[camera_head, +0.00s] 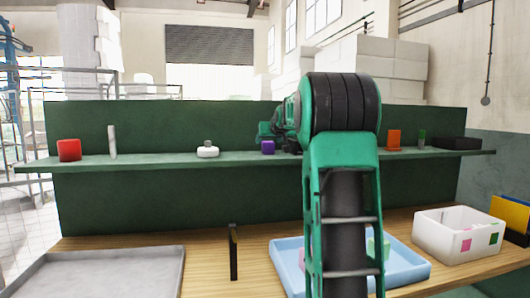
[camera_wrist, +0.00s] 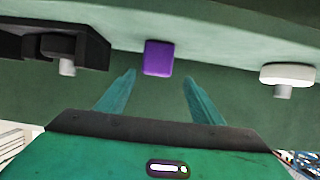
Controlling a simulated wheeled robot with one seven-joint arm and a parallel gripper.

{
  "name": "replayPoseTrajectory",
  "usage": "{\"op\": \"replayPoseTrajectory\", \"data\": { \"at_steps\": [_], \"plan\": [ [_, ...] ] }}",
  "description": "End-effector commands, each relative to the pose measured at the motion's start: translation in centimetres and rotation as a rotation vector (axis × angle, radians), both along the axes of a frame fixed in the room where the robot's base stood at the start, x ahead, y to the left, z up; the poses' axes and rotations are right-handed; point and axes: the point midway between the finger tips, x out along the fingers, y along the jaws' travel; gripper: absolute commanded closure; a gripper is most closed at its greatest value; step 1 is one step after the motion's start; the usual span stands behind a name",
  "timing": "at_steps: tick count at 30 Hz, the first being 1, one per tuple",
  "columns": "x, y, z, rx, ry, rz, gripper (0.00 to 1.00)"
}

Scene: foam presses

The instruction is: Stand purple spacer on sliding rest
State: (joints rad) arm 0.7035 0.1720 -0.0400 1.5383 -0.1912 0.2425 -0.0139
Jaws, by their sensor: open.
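The purple spacer (camera_head: 267,147) is a small block on the green shelf (camera_head: 180,160), just left of my arm in the head view. In the wrist view the purple spacer (camera_wrist: 158,57) lies ahead, between the lines of the two fingers. My gripper (camera_wrist: 158,78) is open and empty, its green fingers apart on either side of the spacer's line. I see no finger touching it, and the remaining gap is hard to judge. I cannot tell which thing is the sliding rest.
A white rounded piece (camera_head: 207,152) stands left of the spacer; a dark piece (camera_wrist: 70,45) is on its other side. A red block (camera_head: 69,150), pale rod (camera_head: 112,142) and orange block (camera_head: 394,139) also stand on the shelf. Below are a grey tray (camera_head: 110,265) and white bin (camera_head: 440,248).

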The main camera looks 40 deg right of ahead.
Motion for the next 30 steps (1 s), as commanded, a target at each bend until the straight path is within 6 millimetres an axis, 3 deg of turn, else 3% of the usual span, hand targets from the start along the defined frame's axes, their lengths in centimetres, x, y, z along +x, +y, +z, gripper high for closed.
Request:
{"op": "replayPoseTrajectory", "data": {
  "at_steps": [15, 24, 30],
  "plan": [
    [3.8, -3.1, -1.9, 0.001, 0.002, -0.002, 0.39],
    [4.0, -3.2, -1.9, 0.001, 0.001, -0.002, 0.39],
    [4.0, -3.2, -1.9, 0.0, 0.001, -0.002, 0.85]
  ]
}}
